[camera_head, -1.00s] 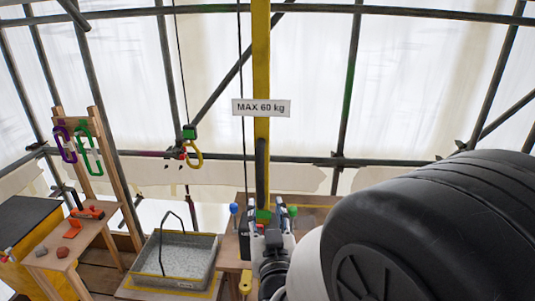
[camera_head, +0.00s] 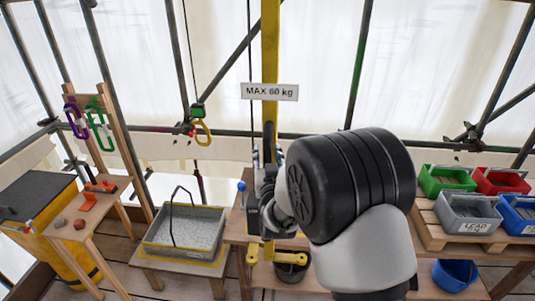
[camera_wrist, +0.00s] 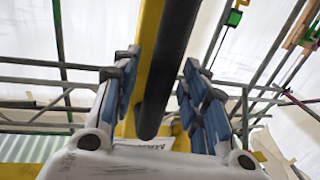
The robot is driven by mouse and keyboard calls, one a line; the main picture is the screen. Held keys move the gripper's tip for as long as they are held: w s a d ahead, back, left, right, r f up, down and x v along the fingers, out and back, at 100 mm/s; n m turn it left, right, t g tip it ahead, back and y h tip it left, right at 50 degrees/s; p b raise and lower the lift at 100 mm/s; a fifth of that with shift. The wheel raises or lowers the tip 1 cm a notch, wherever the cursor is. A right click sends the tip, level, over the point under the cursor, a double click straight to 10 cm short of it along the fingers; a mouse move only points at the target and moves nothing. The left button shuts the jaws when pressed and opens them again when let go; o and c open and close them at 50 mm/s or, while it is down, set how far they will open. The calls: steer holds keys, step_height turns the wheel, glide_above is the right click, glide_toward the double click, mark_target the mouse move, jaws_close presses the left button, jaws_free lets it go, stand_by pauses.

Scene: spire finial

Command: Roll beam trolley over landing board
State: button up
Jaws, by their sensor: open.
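A yellow post or beam (camera_head: 270,45) rises at the middle of the head view and carries a "MAX 60 kg" sign (camera_head: 270,92). A hook block with a green top and yellow hook (camera_head: 201,131) hangs on a dark line left of it. I cannot tell which part is the trolley. In the wrist view my gripper (camera_wrist: 157,95) is open, its blue-padded fingers on either side of a dark round bar (camera_wrist: 165,65) in front of the yellow beam (camera_wrist: 147,28). Gaps show beside the bar. In the head view my arm hides most of the gripper. I cannot single out the landing board.
A grey tray of gravel (camera_head: 215,213) stands on a low table left of centre. A wooden stand with purple and green links (camera_head: 97,124) is further left. Coloured bins (camera_head: 447,180) sit at right, a blue bucket (camera_head: 455,275) below. Scaffold tubes cross behind.

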steer(key=shift+w, duration=0.1)
steer(key=shift+c, duration=0.2)
jaws_close()
stand_by(0.4)
